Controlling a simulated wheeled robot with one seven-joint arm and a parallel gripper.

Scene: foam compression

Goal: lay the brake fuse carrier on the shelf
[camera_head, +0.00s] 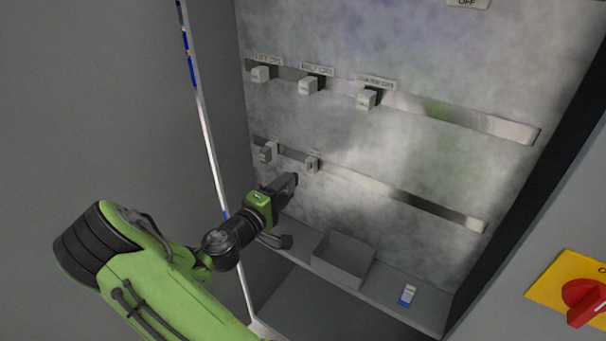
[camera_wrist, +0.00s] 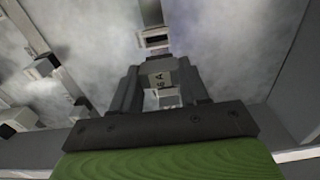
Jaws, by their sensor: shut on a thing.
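My gripper (camera_head: 292,183) is just in front of the cabinet's back panel, below the lower rail. In the wrist view my gripper (camera_wrist: 160,88) is shut on a pale grey fuse carrier (camera_wrist: 160,68) with dark print on its face. I cannot read its full label. In the head view the jaws hide this carrier. Beyond it in the wrist view is a pale holder with a dark opening (camera_wrist: 155,40), apart from the carrier. The shelf (camera_head: 388,283) is the grey ledge along the cabinet's bottom, lower than my gripper.
The upper rail bears three carriers (camera_head: 261,74) (camera_head: 308,87) (camera_head: 367,99). The lower rail bears a carrier (camera_head: 267,152) and a pale holder (camera_head: 312,164). A grey open box (camera_head: 342,260) and a small blue-and-white item (camera_head: 407,296) occupy the shelf, with bare room between them.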

